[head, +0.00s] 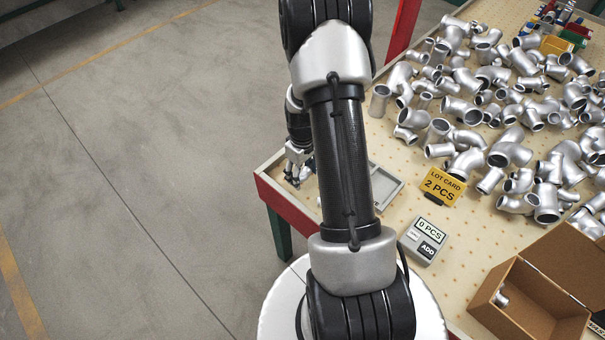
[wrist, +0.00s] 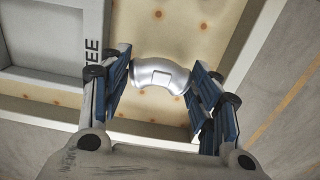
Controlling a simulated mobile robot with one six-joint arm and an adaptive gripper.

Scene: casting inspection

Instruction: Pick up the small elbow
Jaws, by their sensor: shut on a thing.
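The small elbow (wrist: 160,75) is a short silver bent pipe fitting. In the wrist view it lies crosswise between the two blue-padded fingers of my gripper (wrist: 162,88), which are shut on it from both sides. Below it the pegboard table top shows; I cannot tell whether the elbow touches it. In the head view my gripper (head: 297,172) is at the table's near left corner, partly hidden by my arm, and the elbow cannot be made out there.
A grey tray (head: 390,195) lies beside my gripper. Many silver fittings (head: 510,150) crowd the table's right side. A yellow lot card (head: 442,187) reads "2 PCS", a counter (head: 422,240) reads "0 PCS", and an open brown box (head: 520,305) stands at the front right.

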